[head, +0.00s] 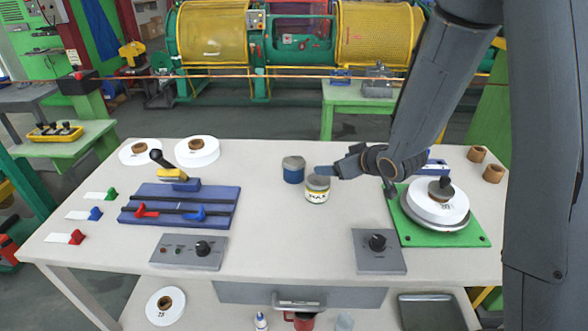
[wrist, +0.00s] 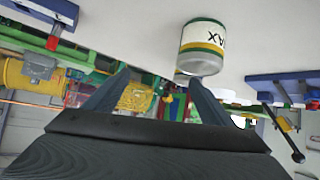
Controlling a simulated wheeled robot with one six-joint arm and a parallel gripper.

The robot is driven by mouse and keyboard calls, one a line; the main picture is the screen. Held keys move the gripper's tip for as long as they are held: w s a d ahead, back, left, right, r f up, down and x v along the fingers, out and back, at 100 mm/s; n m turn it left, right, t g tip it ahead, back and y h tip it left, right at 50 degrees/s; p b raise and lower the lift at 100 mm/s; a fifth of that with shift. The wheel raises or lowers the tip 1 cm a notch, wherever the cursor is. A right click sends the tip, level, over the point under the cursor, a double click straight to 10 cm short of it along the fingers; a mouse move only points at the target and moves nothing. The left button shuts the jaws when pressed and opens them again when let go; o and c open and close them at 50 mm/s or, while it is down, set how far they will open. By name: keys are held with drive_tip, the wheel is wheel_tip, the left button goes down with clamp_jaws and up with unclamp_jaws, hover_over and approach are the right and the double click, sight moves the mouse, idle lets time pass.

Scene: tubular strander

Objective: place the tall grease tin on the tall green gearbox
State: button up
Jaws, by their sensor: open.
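Two tins stand upright on the white table. A blue tin with a grey lid (head: 293,170) is at the back. A white and yellow tin with dark lettering that looks like WAX (head: 317,190) is just in front and to its right. I cannot read a grease label on either. My gripper (head: 322,171) is open and empty, close by the lettered tin at its upper right. In the wrist view, the lettered tin (wrist: 203,47) appears upside down beyond the open fingers (wrist: 155,90), nearer the right one. I cannot pick out a tall green gearbox for certain.
A blue fixture (head: 180,205) with red and blue clamps lies left, and a green plate (head: 455,235) with a white reel right. Grey control boxes (head: 188,252) (head: 379,251) sit at the front. The table (head: 270,215) is clear between them. The green and yellow strander (head: 213,35) stands behind.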

sight(295, 161)
drive_tip(key=a+y, duration=0.1)
drive_tip(key=a, duration=0.1)
drive_tip(key=a+n+y, duration=0.1)
drive_tip(key=a+y, duration=0.1)
drive_tip(key=a+f+n+y, duration=0.1)
drive_tip(key=a, duration=0.1)
drive_tip(key=shift+w+a+y, duration=0.2)
drive_tip(key=shift+w+y, duration=0.1)
drive_tip(key=shift+w, duration=0.1)
drive_tip(key=shift+p+x, duration=0.4)
drive_tip(key=shift+x, duration=0.8)
drive_tip(key=shift+p+x, duration=1.15)
drive_tip(key=shift+x, duration=1.4)
drive_tip(key=shift+w+d, duration=0.1)
drive_tip(key=c, duration=1.5)
drive_tip(key=shift+o, duration=0.2)
